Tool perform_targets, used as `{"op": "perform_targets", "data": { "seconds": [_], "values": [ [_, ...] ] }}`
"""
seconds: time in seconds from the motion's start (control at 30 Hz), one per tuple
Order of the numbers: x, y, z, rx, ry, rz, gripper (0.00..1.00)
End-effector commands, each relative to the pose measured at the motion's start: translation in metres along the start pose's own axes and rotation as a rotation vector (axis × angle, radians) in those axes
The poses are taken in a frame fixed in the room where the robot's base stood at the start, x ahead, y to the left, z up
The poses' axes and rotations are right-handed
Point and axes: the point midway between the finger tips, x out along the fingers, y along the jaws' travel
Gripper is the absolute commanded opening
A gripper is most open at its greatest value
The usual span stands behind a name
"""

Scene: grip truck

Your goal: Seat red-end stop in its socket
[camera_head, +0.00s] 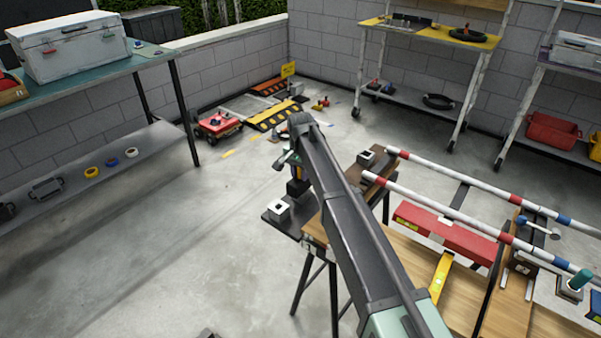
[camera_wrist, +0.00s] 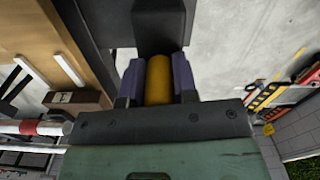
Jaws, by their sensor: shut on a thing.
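My gripper (camera_head: 296,174) is shut on a yellow cylindrical grip (camera_wrist: 158,80), seen between two purple-blue finger pads in the wrist view. A dark block (camera_wrist: 160,25) shows beyond the grip and appears to be part of the same held piece, probably the stop; no red shows on it. In the head view the dark block (camera_head: 296,188) hangs below the fingers, above and beside a white square fitting with a dark opening (camera_head: 278,208). A similar white fitting (camera_head: 367,156) stands near the red rail ends. I cannot tell which is the socket.
Two red, white and blue banded rails (camera_head: 430,203) lie over the wooden workbench (camera_head: 400,255). Shelves stand around; the floor left of the bench is clear.

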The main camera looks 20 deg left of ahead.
Motion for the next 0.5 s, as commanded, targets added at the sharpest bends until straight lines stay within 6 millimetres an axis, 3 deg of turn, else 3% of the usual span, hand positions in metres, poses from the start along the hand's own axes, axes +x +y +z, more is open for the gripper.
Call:
{"op": "perform_targets", "data": {
  "seconds": [0.5],
  "values": [
    [-0.015,0.000,0.000,0.000,0.000,0.000,0.01]
  ]
}}
